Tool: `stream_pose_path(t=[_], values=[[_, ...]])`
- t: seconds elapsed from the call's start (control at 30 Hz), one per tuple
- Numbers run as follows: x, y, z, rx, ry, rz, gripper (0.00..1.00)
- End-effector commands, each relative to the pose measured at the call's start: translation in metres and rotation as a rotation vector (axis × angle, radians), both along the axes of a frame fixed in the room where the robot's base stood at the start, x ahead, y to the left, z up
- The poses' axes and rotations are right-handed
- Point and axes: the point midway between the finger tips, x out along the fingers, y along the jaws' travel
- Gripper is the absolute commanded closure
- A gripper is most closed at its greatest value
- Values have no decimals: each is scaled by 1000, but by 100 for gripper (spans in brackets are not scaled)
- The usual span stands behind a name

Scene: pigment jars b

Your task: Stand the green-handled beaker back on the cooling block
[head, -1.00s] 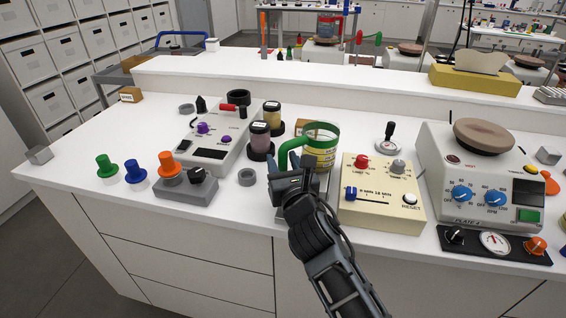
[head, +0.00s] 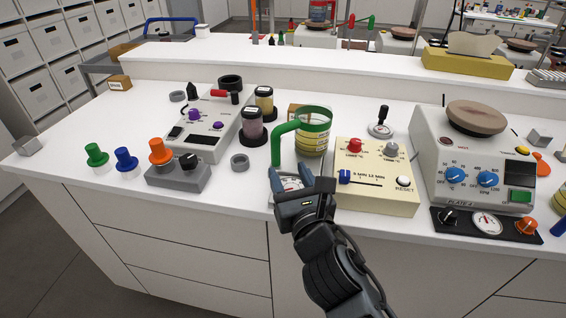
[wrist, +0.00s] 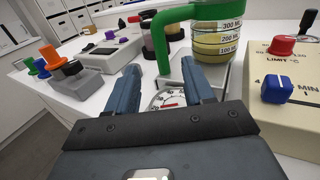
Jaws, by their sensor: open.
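The beaker (head: 314,143) is clear, with a green rim band, a green handle (head: 277,150) on its left and yellowish contents. It stands upright. In the wrist view the beaker (wrist: 217,42) shows volume marks, and its base is at a pale metal plate (wrist: 207,72) behind a dial. I cannot tell whether this dial unit (head: 291,183) is the cooling block, or whether the base rests fully on it. My gripper (head: 304,184) is open and empty, in front of the beaker. In the wrist view its fingers (wrist: 165,85) are apart, with the handle beyond them.
A cream control box (head: 376,190) stands close on the right, with a hotplate (head: 470,165) beyond it. Dark-lidded jars (head: 252,125), a grey ring (head: 240,162) and a grey switch box (head: 178,176) are on the left. The bench's front edge is near my arm.

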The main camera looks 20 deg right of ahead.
Motion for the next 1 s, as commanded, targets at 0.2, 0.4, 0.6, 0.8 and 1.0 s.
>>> stream_pose_path(t=[0.2,0.4,0.6,0.8,1.0], values=[[-16,3,0,1,-1,1,48],[-17,3,0,1,0,0,48],[-34,2,-13,112,8,16,48],[-102,0,-50,584,32,52,48],[-189,-2,-72,1209,54,27,48]])
